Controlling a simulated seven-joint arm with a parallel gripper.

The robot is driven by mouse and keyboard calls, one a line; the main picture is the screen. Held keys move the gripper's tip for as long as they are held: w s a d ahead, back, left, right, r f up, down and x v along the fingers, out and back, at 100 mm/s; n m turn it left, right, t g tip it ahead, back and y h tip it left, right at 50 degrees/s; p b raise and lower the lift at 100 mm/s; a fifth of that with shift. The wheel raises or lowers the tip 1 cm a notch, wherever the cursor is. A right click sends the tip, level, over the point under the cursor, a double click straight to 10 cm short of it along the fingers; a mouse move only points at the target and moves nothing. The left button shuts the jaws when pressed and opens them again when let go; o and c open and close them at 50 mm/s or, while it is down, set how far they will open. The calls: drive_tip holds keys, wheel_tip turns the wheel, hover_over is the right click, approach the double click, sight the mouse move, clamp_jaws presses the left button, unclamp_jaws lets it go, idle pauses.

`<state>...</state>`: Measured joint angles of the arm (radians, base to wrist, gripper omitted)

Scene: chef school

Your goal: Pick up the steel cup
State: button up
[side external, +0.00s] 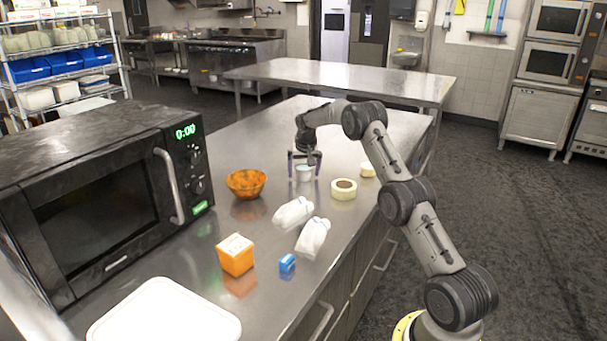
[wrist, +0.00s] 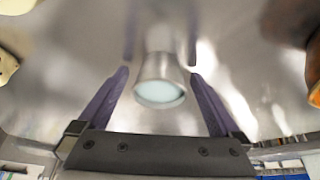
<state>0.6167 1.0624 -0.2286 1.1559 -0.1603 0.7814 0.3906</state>
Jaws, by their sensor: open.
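The steel cup (side external: 304,173) is a small light-grey cup on the steel counter. In the wrist view the cup (wrist: 159,82) is near the middle, with a pale bluish round end facing the camera. My gripper (side external: 304,168) is pointed down at the cup, with one finger on each side of it. In the wrist view the two purple fingers of my gripper (wrist: 160,82) are wide apart, with a gap between each finger and the cup. Nothing is held.
An orange bowl (side external: 246,183) stands to the left of the cup. A tape roll (side external: 344,189) and a smaller pale roll (side external: 368,170) are to the right. A black microwave (side external: 107,200) fills the left. The counter behind is clear.

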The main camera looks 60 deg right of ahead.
drive_tip(key=c, duration=1.4)
drive_tip(key=shift+r, duration=0.1)
drive_tip(key=shift+c, duration=0.3)
drive_tip(key=shift+r, duration=0.1)
